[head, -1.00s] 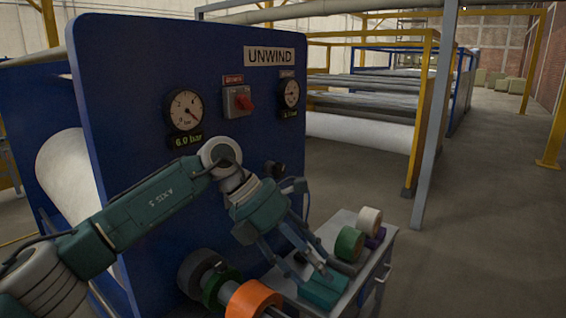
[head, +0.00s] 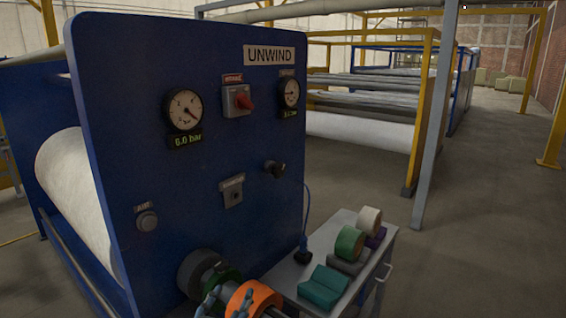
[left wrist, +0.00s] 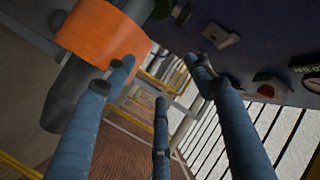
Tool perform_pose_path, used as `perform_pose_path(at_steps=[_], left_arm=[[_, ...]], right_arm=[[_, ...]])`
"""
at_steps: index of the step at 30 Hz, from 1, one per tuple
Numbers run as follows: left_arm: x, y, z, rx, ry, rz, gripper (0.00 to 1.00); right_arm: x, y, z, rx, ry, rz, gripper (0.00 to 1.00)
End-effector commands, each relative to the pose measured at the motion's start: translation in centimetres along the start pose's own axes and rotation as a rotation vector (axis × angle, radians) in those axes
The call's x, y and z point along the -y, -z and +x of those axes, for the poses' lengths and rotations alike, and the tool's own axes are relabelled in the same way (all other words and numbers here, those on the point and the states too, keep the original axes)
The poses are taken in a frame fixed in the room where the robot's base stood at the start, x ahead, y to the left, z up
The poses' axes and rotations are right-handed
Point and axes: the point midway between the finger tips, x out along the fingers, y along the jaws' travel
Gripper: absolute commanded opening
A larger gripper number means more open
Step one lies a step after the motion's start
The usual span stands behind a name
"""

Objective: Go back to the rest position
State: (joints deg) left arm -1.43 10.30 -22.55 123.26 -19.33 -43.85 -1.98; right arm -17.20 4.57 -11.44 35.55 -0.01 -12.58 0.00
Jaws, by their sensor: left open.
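My left gripper (head: 214,300) shows only in part at the bottom of the head view, in front of the machine and beside the orange roll (head: 253,298). In the left wrist view its blue fingers (left wrist: 160,75) are spread with nothing between them. The orange roll (left wrist: 103,36) is at upper left there, close to one finger; I cannot tell whether they touch. A teal block (head: 323,287) lies on the grey cart (head: 283,275), clear of the gripper. My right gripper is not in view.
The blue UNWIND panel (head: 190,75) carries gauges, a red switch (head: 243,100) and a protruding shaft. Green (head: 349,243) and white rolls (head: 369,220) stand on the cart. A grey post (head: 436,130) rises behind it. The floor at right is clear.

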Motion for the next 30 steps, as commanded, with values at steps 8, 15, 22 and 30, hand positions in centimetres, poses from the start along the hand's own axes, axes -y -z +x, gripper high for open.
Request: perform_pose_path(at_steps=[8,15,22,30], left_arm=[[-3.9,-16.8,-11.0,0.548,-0.124,-0.244,0.54],[-6.4,-22.7,-19.4,0.823,-0.201,-0.337,0.54],[-8.0,-25.5,-26.3,1.017,-0.260,-0.394,0.54],[-11.7,-32.1,-24.2,1.062,-0.278,-0.395,0.54]], right_arm=[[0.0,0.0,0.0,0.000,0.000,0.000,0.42],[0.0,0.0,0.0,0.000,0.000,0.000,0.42],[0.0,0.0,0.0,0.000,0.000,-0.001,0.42],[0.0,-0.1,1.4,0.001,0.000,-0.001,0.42]])
